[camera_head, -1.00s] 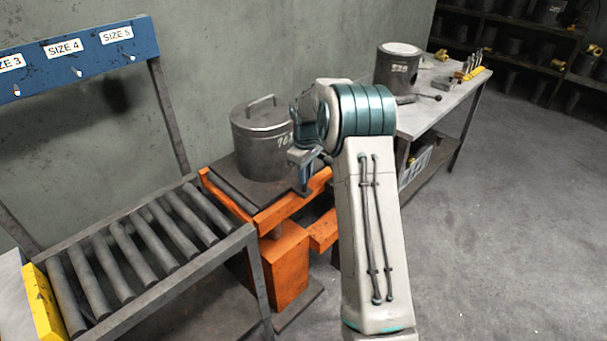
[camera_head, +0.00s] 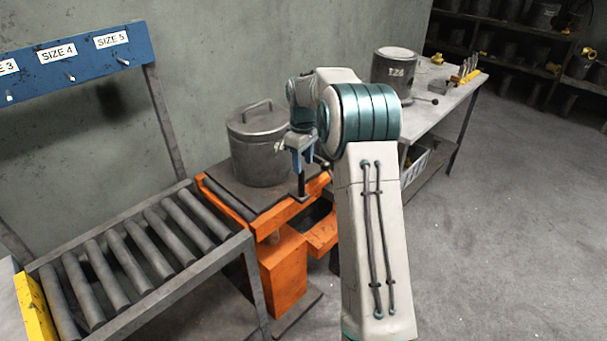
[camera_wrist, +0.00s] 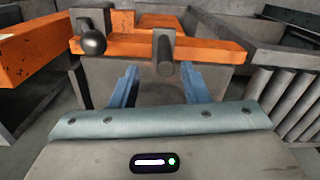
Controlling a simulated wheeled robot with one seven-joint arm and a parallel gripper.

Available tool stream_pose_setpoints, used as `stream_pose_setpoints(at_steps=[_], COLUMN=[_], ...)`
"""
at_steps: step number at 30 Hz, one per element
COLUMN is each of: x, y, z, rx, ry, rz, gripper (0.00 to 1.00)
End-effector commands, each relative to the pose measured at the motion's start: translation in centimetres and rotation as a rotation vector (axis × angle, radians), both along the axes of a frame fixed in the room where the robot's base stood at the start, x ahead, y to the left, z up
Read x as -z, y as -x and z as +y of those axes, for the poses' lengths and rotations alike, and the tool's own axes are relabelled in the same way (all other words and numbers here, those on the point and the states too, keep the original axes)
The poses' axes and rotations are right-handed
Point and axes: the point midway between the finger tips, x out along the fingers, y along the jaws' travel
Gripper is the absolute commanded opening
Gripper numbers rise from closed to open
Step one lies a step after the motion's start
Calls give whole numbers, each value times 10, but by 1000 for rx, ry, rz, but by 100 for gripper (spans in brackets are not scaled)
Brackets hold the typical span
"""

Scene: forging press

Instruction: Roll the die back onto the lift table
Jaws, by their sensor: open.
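A grey metal cylinder with a lid and bar handle, apparently the die (camera_head: 258,155), stands upright on the dark top of the orange lift table (camera_head: 285,212). My gripper (camera_head: 300,160) is at the right front of the cylinder, above the table's edge. In the wrist view my gripper (camera_wrist: 160,75) is open, with its two blue fingers apart and nothing held. A dark upright post (camera_wrist: 163,52) shows between the fingertips; I cannot tell whether they reach around it. A dark ball knob (camera_wrist: 92,40) is left of it.
A roller conveyor (camera_head: 140,245) with a yellow end stop (camera_head: 35,308) lies left of the lift table. A blue rack with size labels (camera_head: 75,62) is behind it. A workbench (camera_head: 440,108) at the right holds another cylinder (camera_head: 392,75). Open floor lies at the right.

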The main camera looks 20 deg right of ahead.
Motion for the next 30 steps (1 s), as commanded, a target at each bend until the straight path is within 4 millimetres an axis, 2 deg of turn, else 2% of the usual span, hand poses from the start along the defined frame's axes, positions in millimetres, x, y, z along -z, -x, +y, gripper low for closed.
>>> stream_pose_setpoints(at_steps=[1,6,12,30], x=[-13,-49,-73,-80], y=[-1,-1,0,1], z=[-1,-1,-1,0], rx=[1,2,3,5], ry=[1,0,0,1], rz=[-6,-5,-2,-2], gripper=[42,42,42,42])
